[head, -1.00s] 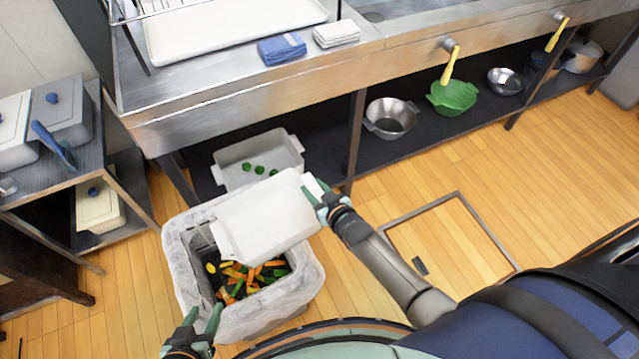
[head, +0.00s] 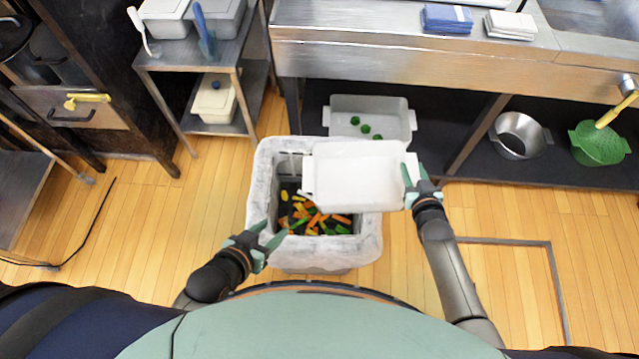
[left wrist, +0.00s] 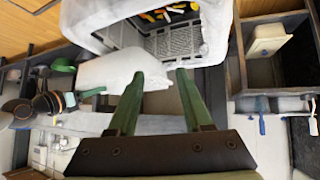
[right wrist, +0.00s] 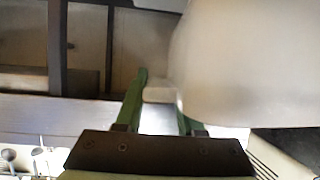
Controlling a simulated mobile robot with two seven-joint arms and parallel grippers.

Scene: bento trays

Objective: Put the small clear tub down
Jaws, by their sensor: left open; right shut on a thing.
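The small tub (head: 355,178), pale and whitish with tab handles at its ends, is held over the right part of a lined bin. My right gripper (head: 416,190) is shut on its right handle. The tub also fills much of the right wrist view (right wrist: 250,60), blurred, and shows in the left wrist view (left wrist: 108,74). I cannot tell whether anything is inside it. My left gripper (head: 272,236) is open and empty at the bin's near left edge. The bin (head: 262,185) holds orange, yellow and green vegetable pieces.
A pale tray (head: 398,118) with several green pieces sits on the low shelf behind the bin. A metal bowl (head: 520,137) and green colander (head: 600,146) stand further right. The steel counter (head: 400,50) holds folded cloths (head: 446,19). A small shelf unit (head: 180,70) is left.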

